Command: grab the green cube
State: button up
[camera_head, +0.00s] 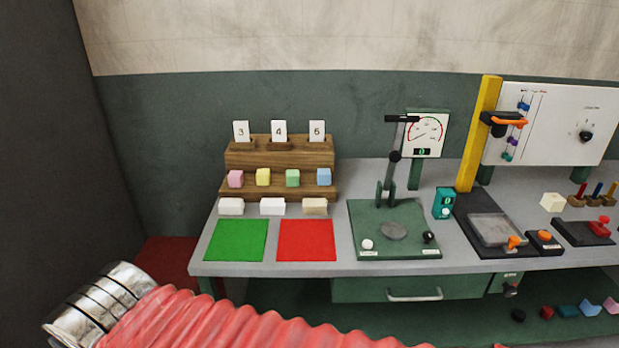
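The green cube (292,178) sits on the lower step of a wooden stepped rack (278,152), at the back left of the grey table. It is third from the left in a row, with a yellow cube (263,176) on its left and a blue cube (324,177) on its right. A pink cube (235,178) is at the row's left end. Small gaps separate the cubes. The green cube's front and top show clearly. My gripper is not in view.
Whitish blocks (272,206) lie before the rack, behind a green mat (236,240) and red mat (306,240). A lever press (393,213) stands to the right. A red corrugated hose (215,322) with a metal end crosses the foreground; I cannot tell whether it is mine.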

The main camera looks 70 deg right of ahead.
aim_at(292, 176)
jog(key=z, duration=0.7)
jog(key=i, duration=0.95)
jog(key=z, duration=0.6)
